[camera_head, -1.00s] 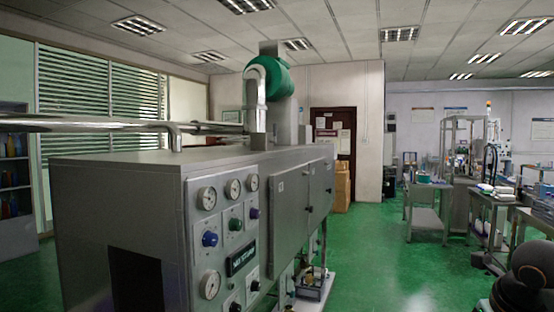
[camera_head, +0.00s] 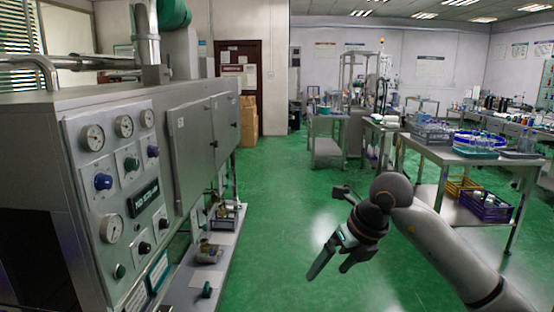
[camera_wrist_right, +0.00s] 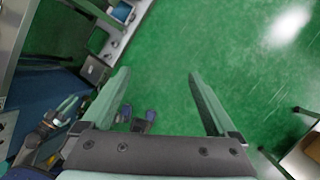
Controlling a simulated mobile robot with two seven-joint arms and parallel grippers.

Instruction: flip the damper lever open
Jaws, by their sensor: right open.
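I cannot pick out a damper lever for certain in either view. The grey sleeve applicator machine (camera_head: 165,90) fills the left of the head view, with gauges (camera_head: 92,138), knobs (camera_head: 103,181) and a dark label plate (camera_head: 143,198) on its angled front panel. Silver ducting (camera_head: 146,40) and a green cylinder (camera_head: 172,14) rise above its far end. My right gripper (camera_head: 331,268) is open and empty over the green floor, right of the machine and apart from it. In the right wrist view its two fingers (camera_wrist_right: 158,76) are spread with only floor between the tips.
A low shelf (camera_head: 228,246) with brass fittings (camera_head: 206,249) and a green knob (camera_head: 207,290) juts out along the machine's base. A steel trolley (camera_head: 470,205) with bottles and crates stands at right. The green floor between (camera_head: 285,190) is clear.

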